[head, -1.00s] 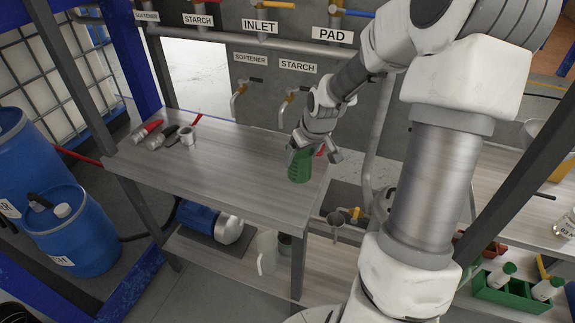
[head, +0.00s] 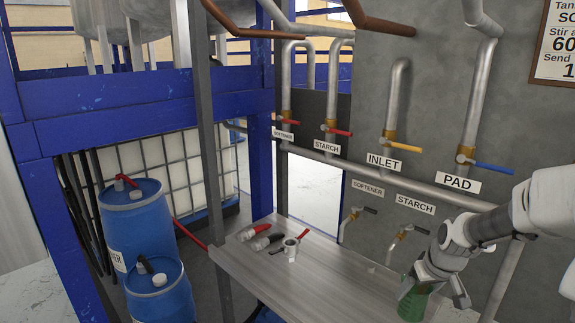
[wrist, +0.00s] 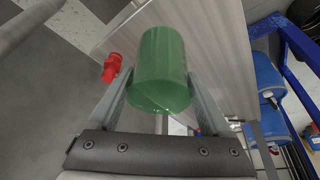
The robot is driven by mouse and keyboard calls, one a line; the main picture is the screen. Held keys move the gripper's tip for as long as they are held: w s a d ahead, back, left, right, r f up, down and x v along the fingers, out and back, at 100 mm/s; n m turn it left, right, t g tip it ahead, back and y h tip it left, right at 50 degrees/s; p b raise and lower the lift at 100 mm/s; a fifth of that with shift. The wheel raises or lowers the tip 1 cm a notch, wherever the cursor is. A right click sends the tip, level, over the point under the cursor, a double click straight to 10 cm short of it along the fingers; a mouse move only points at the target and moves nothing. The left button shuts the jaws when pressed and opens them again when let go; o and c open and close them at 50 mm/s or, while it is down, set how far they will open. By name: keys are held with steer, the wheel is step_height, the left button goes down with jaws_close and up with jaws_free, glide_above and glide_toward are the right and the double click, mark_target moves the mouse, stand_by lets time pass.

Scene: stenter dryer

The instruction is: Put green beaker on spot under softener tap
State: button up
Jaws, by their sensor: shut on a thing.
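The green beaker (head: 411,303) is at the lower right of the head view, over the right end of the grey table (head: 335,275). My gripper (head: 432,292) is shut on it; in the wrist view the beaker (wrist: 163,65) sits between both fingers. I cannot tell whether the beaker touches the tabletop. The lower softener tap (head: 352,216) sticks out of the grey wall panel under its label (head: 368,187), to the left of my gripper. The marked spot under it cannot be made out.
The lower starch tap (head: 400,240) stands between the softener tap and my arm. A small metal cup (head: 290,248) and red-and-dark tools (head: 262,240) lie at the table's left. Blue drums (head: 137,225) stand beyond. The table's middle is clear.

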steer(key=a+f, duration=0.2)
steer(key=a, duration=1.4)
steer(key=s+a+f, duration=0.1)
steer(key=s+f, duration=0.4)
steer(key=f, duration=0.1)
steer(key=shift+a+m, duration=0.25)
steer(key=shift+m, duration=0.15)
